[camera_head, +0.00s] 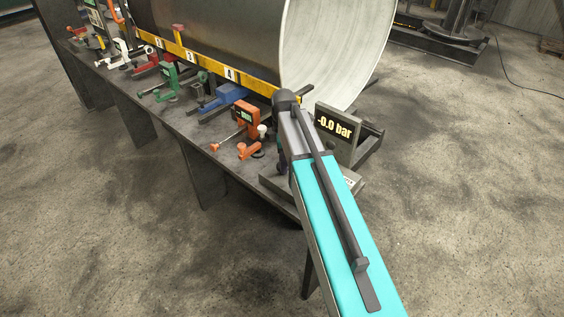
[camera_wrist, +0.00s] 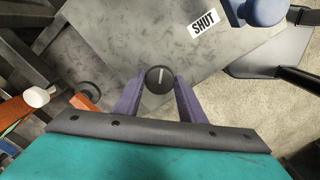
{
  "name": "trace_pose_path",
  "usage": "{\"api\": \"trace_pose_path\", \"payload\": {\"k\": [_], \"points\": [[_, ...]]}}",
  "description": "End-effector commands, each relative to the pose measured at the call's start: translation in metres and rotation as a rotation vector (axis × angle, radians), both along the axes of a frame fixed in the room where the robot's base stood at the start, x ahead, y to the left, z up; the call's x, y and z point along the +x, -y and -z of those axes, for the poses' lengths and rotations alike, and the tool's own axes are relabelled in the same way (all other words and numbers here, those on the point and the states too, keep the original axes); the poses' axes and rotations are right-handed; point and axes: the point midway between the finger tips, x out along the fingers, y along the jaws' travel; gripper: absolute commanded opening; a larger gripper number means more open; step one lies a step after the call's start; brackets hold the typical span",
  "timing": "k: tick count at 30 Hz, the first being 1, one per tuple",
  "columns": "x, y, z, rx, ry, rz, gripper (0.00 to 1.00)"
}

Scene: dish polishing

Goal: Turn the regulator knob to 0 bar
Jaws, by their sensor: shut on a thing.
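The regulator knob (camera_wrist: 160,79) is a round black knob with a white pointer line, seen in the wrist view. The line points nearly straight up in that picture. My gripper (camera_wrist: 159,88) has its two purple fingers on either side of the knob and is shut on it. In the head view my arm hides the knob and the fingers. A display (camera_head: 335,125) there reads "-0.0 bar".
A blue knob (camera_wrist: 262,10) sits beside a "SHUT" label (camera_wrist: 204,22) in the wrist view. Orange tools (camera_head: 247,112) and other coloured tools stand along the bench (camera_head: 225,152). A large open cylinder (camera_head: 335,50) lies behind. The floor in front is clear.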

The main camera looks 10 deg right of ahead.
Motion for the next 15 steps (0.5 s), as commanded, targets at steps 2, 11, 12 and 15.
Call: {"api": "trace_pose_path", "payload": {"k": [2,11,12,15], "points": [[-0.0016,-0.0041,0.0002,0.008,-0.005,-0.005,0.43],[-0.0009,-0.0020,0.0003,0.003,-0.003,-0.002,0.55],[-0.0009,-0.0017,0.0002,0.003,-0.003,-0.002,0.55],[-0.0007,-0.0015,-0.0005,0.003,-0.002,-0.001,0.55]]}}
